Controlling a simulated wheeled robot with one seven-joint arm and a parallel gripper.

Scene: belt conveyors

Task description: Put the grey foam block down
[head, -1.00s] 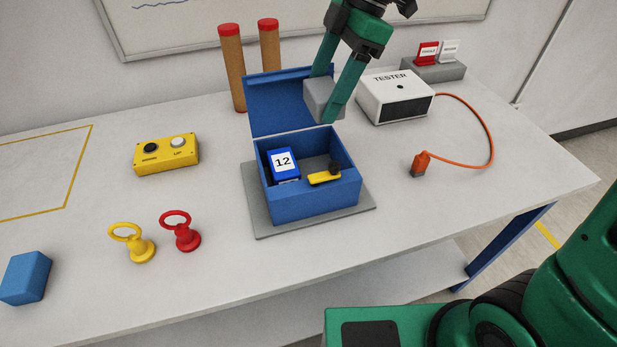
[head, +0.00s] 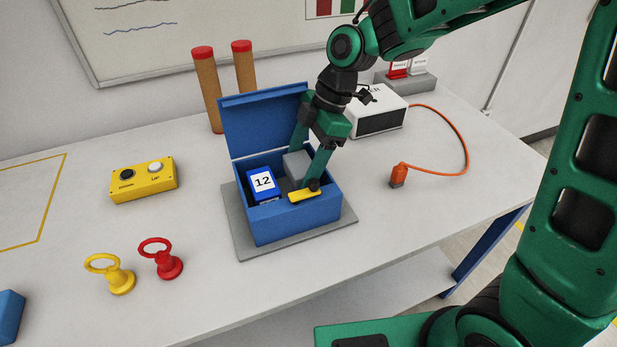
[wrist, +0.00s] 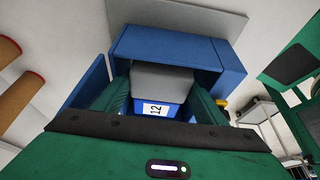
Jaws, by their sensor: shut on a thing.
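The grey foam block (head: 297,165) is held between the fingers of my gripper (head: 308,168), inside the mouth of the open blue box (head: 290,228). In the wrist view the grey foam block (wrist: 160,80) sits between both green fingers, with the blue box (wrist: 165,42) around it. My gripper is shut on the block. The block's underside is hidden, so I cannot tell whether it touches the box floor. A blue item labelled 12 (head: 262,184) and a yellow-handled thing (head: 304,195) are in the box beside it.
The box's lid (head: 265,122) stands open behind. The box is on a grey mat (head: 242,240). The white tester (head: 378,118) and an orange plug (head: 398,174) are to the right.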

